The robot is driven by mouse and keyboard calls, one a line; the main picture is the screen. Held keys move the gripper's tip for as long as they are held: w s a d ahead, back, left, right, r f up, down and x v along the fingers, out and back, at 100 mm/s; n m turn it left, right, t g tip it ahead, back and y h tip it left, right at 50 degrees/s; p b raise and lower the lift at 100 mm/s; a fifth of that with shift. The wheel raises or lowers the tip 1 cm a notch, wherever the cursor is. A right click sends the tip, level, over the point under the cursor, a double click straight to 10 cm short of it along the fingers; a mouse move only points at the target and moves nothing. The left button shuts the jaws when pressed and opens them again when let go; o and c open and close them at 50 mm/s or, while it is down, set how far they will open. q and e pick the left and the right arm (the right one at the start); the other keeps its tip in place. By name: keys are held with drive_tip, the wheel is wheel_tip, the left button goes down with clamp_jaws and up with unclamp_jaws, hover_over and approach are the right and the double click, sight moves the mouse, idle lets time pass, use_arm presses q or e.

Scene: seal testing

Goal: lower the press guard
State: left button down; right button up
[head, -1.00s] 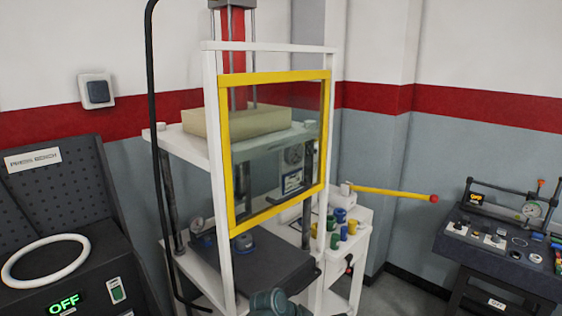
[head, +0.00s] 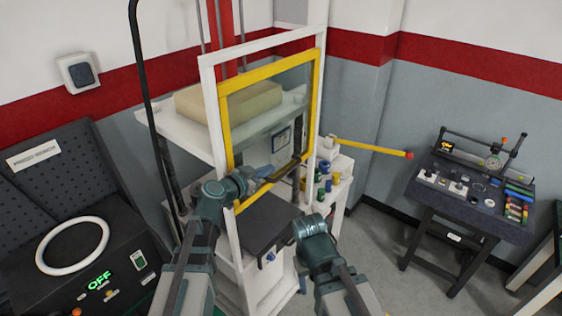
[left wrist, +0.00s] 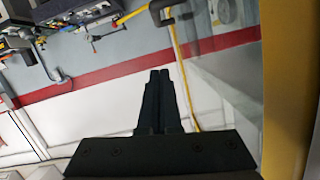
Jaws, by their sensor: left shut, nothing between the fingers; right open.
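The press guard, a clear pane in a yellow frame (head: 224,125), sits between white uprights on the front of the press. My left gripper (head: 270,176) is shut and empty, in front of the guard's lower part. In the left wrist view its closed fingers (left wrist: 158,95) show, with a yellow frame part (left wrist: 288,90) close at the right. I cannot tell whether they touch the guard. My right gripper (head: 309,228) is low, in front of the press's right side; its fingertips are hard to make out.
A yellow lever with a red knob (head: 370,147) sticks out right of the press. A bench with a white ring (head: 72,246) and a green OFF display stands at the left. A dark test table (head: 470,190) stands at the right. Floor between press and table is clear.

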use_arm(q)
drive_tip(key=shift+w+d+f, duration=0.1)
drive_tip(key=b, duration=0.3)
hover_over(284, 175)
wheel_tip(284, 175, down, 3)
drive_tip(key=shift+f+b, duration=1.65)
drive_tip(key=shift+b, duration=0.05)
drive_tip(key=shift+f, duration=0.1)
wheel_tip(284, 175, down, 27)
drive_tip(key=b, duration=2.7)
drive_tip(key=shift+r, duration=0.3)
